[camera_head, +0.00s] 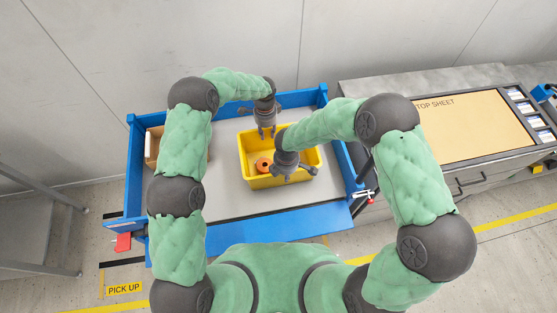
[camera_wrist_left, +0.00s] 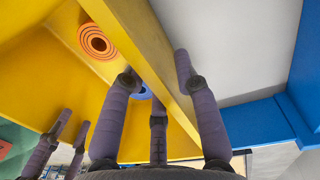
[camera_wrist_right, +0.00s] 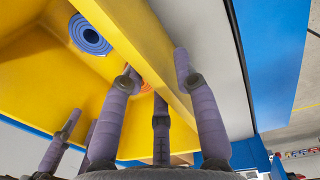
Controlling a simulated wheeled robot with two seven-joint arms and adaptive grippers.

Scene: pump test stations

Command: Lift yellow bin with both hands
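The yellow bin (camera_head: 262,183) stands on the grey top of a blue-framed station, with an orange ring-shaped part (camera_head: 263,165) inside. My left gripper (camera_head: 265,134) is at the bin's far wall. In the left wrist view its spread fingers (camera_wrist_left: 158,75) straddle that wall, one inside and one outside. My right gripper (camera_head: 295,173) is at the near wall. In the right wrist view its fingers (camera_wrist_right: 158,75) straddle that wall the same way. Both look open; firm contact is not clear. A blue ring-shaped part (camera_wrist_right: 90,35) also lies in the bin, mostly hidden in the head view.
The blue frame (camera_head: 135,175) rises around the grey top. A brown box (camera_head: 152,147) sits at its left end, partly behind my left arm. A cabinet with a tan sheet (camera_head: 475,125) stands to the right. Bare grey surface (camera_head: 222,185) lies left of the bin.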

